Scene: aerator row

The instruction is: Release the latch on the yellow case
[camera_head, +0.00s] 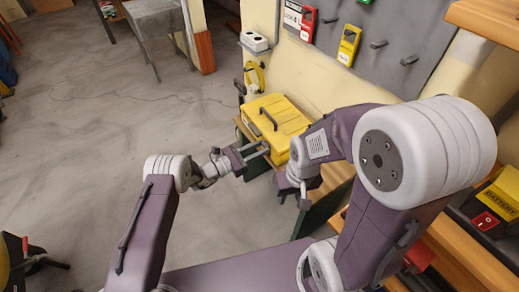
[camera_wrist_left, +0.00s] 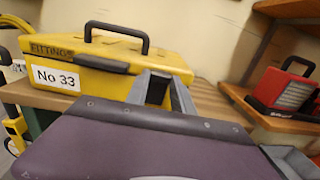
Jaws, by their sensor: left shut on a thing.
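The yellow case (camera_head: 284,118) with a dark top handle (camera_head: 267,118) sits on a wooden bench top. In the left wrist view the case (camera_wrist_left: 150,58) reads FITTINGS and No 33. It looks closed. My left gripper (camera_head: 266,151) reaches the front of the case, its fingers shut on the latch there. In the left wrist view the grey fingertips (camera_wrist_left: 160,88) are against the case front; the latch itself is hidden behind them. My right gripper (camera_head: 292,199) hangs in front of the bench, lower and to the right, its fingers apart and empty.
A grey wall panel (camera_head: 400,40) carries red and yellow lockout tools. A white socket box (camera_head: 255,41) is on the wall behind the case. A battery box (camera_head: 503,195) is on the right shelf. A red device (camera_wrist_left: 285,88) stands on a shelf at right.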

